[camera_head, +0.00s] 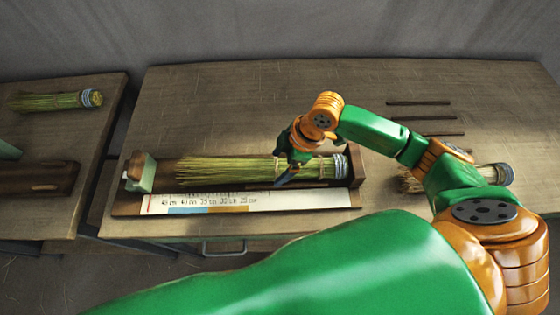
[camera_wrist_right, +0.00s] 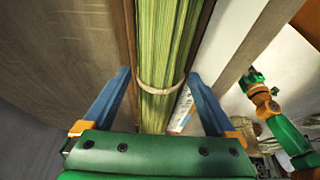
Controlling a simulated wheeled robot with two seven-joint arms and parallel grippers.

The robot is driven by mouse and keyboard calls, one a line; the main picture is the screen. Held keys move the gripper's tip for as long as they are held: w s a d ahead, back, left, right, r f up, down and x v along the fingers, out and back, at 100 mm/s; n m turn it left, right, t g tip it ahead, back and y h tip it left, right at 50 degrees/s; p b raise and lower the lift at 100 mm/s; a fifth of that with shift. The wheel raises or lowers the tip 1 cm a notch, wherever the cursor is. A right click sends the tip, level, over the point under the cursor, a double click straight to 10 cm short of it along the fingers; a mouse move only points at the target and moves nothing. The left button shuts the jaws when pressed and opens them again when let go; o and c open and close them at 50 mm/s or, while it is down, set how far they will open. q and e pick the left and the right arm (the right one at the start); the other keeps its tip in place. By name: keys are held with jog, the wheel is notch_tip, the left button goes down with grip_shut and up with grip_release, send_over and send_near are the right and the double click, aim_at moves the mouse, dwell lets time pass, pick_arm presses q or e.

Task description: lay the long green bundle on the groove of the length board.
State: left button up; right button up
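The long green bundle (camera_head: 225,170) lies lengthwise in the groove of the length board (camera_head: 128,208), its blue-grey bound end to the right. A pale green block (camera_head: 141,172) stands at the board's left end, with a small gap to the loose tips. My right gripper (camera_head: 287,180) is over the bound half of the bundle. In the right wrist view, its blue fingers (camera_wrist_right: 158,85) are open on either side of the bundle (camera_wrist_right: 165,50), near a pale tie. A green and orange arm end (camera_wrist_right: 256,82) shows small at the right there; its fingers are unclear.
Another bundle (camera_head: 497,174) lies at the right, partly behind my arm. Several thin dark rods (camera_head: 420,102) lie at the back right. A further bundle (camera_head: 55,101) and a dark wooden piece (camera_head: 40,180) are on the left table. The bench behind the board is clear.

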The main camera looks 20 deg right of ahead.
jog(key=v, duration=0.7)
dwell(0.5)
